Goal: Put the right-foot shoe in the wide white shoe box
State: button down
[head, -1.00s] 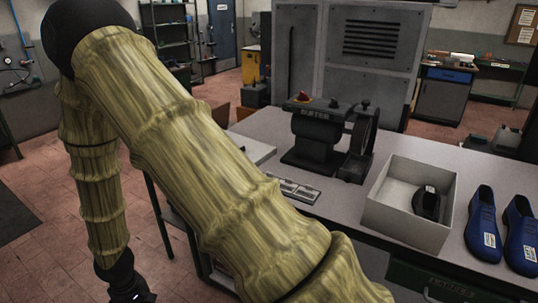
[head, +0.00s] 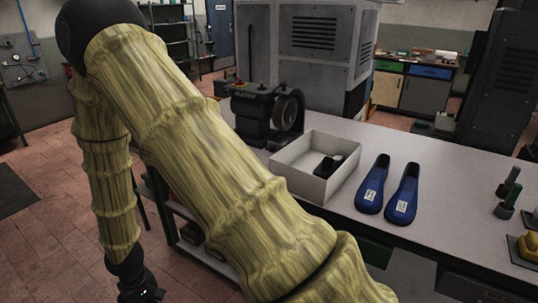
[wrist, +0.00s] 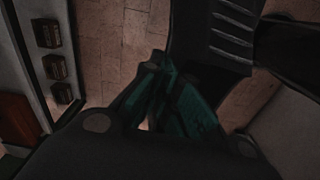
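Two blue shoes stand side by side on the grey workbench, a left one (head: 373,187) and a right one (head: 403,197), each with a white label. I cannot tell which is the right-foot shoe. An open white box (head: 292,180) stands to their left, with a small black object (head: 327,167) inside, partly hidden by its wall. My gripper (head: 140,296) hangs low at the bottom left, over the floor and away from the bench. In the wrist view its dark teal fingers (wrist: 166,78) come close together with nothing visible between them.
A black machine (head: 264,115) stands on the bench (head: 450,195) behind the box. Bench space between shoes and posts is clear. My arm hides the bench's left part.

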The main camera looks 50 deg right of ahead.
aim_at(305, 169)
jog(key=k, duration=0.55)
jog(key=z, duration=1.6)
